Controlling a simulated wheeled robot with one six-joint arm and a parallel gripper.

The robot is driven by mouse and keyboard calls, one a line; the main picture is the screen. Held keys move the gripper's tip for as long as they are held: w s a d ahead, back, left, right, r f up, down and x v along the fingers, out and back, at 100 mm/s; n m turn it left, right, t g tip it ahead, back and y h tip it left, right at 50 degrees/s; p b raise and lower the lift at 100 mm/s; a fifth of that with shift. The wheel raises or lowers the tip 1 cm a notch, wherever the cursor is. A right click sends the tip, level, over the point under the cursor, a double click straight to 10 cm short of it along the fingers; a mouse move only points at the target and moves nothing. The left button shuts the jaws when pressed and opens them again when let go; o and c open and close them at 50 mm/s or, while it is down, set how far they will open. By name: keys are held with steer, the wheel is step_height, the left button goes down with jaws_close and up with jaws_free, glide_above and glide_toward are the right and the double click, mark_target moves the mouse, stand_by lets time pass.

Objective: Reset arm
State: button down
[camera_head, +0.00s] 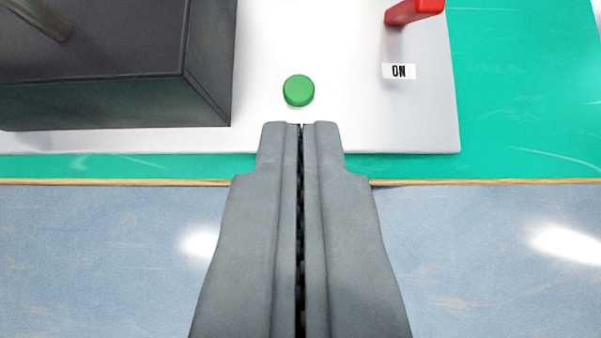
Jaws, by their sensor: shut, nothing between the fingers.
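My gripper (300,126) reaches up from the bottom middle of the head camera view. Its two grey fingers lie side by side with only a thin dark line between them. It is shut and holds nothing. The fingertips appear just below a round green button (299,90) on a white panel (345,110). Whether they touch the panel cannot be told from this view.
A dark box (100,100) stands on the panel at the upper left. A red lever (414,11) and an "ON" label (399,71) are at the upper right. The panel lies on a green surface (530,90) with a wood-coloured edge (500,182); blue-grey floor (90,260) shows below.

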stand_by(0.3)
steer(key=s+r+t, duration=0.2)
steer(key=s+r, duration=0.3)
steer(key=s, duration=0.5)
steer(key=s+r+t, duration=0.3)
steer(key=s+r, duration=0.3)
steer(key=s, duration=0.4)
steer(key=s+r+t, duration=0.3)
steer(key=s+r, duration=0.2)
steer(key=s, duration=0.5)
steer(key=shift+s+r, duration=0.3)
steer(key=shift+s, duration=0.1)
stand_by(0.8)
